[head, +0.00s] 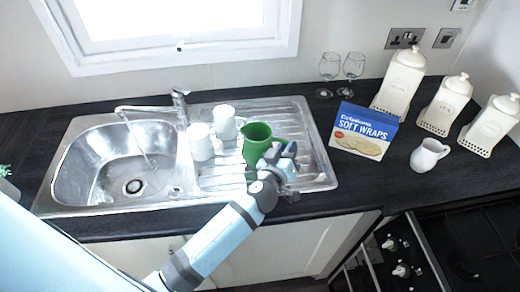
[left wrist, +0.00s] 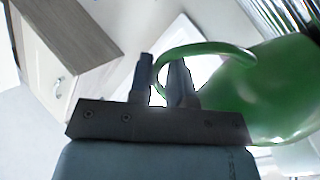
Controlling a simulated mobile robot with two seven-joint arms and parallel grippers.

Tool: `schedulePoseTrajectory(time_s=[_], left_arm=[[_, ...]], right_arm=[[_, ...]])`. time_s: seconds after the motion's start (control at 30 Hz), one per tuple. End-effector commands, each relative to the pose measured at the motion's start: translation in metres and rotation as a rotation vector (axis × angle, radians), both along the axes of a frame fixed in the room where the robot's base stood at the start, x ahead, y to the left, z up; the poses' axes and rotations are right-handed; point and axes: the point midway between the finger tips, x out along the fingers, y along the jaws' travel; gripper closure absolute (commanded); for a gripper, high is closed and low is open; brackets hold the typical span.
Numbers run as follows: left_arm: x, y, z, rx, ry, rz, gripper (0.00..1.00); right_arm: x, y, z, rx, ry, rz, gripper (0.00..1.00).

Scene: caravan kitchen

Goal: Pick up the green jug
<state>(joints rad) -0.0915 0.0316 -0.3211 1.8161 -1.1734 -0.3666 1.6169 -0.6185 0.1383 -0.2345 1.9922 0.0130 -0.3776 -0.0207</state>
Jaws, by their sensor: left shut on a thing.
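The green jug (head: 256,141) stands upright over the sink's ribbed drainer in the head view; whether its base touches the metal I cannot tell. My left gripper (head: 277,157) is at its right front side. In the left wrist view the jug's green body (left wrist: 285,90) fills the right side. Its curved handle passes between the fingers of the left gripper (left wrist: 162,85), which is shut on the handle. The jug's lower part is partly hidden by the gripper in the head view. My right gripper is not in view.
Two white mugs (head: 201,142) (head: 225,122) stand close left of the jug. The sink basin (head: 100,165) and tap (head: 180,105) lie further left. A blue Soft Wraps box (head: 364,130), two glasses (head: 329,68), a white jug (head: 428,155) and cream canisters (head: 399,82) stand right.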

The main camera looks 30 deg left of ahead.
Motion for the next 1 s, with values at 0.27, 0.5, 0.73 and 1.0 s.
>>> schedulePoseTrajectory(time_s=[0.27, 0.5, 0.73, 1.0], left_arm=[[0.0, 0.0, 0.001, -0.003, 0.001, 0.0, 1.0], [0.0, 0.0, 0.024, -0.003, -0.003, -0.001, 1.0], [0.0, 0.0, 0.086, -0.004, -0.007, -0.001, 1.0], [0.0, -0.001, 0.158, -0.005, -0.005, -0.001, 1.0]], right_arm=[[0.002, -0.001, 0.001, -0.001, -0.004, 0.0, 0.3], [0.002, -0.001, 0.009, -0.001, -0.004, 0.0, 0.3], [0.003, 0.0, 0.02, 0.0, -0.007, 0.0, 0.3], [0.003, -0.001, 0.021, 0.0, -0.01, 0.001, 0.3]])
